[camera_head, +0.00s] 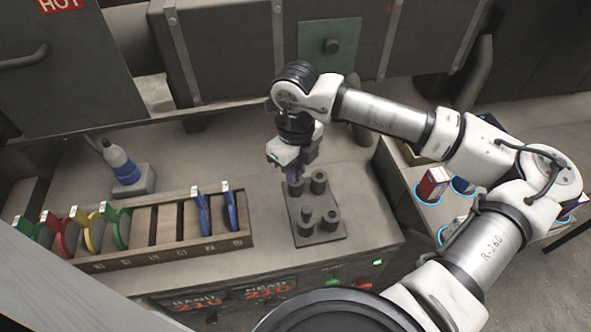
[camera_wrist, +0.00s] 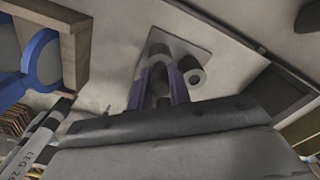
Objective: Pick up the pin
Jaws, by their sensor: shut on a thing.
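A dark plate (camera_head: 318,238) on the bench carries several short grey posts, some of them hollow at the top. My gripper (camera_head: 292,174) points down over the plate's far left corner, at the post there, which I take to be the pin (camera_head: 296,188). In the wrist view my gripper (camera_wrist: 158,92) has its two purple fingers closed on either side of this grey pin (camera_wrist: 158,76). The pin's lower part is hidden, and I cannot tell whether it is lifted off the plate. Hollow posts stand close to the fingers.
A wooden rack (camera_head: 160,232) with coloured curved pieces stands left of the plate. A blue and grey device (camera_head: 122,168) is behind it. A tray (camera_head: 420,205) with boxes is at the right. Bare bench lies between rack and machine.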

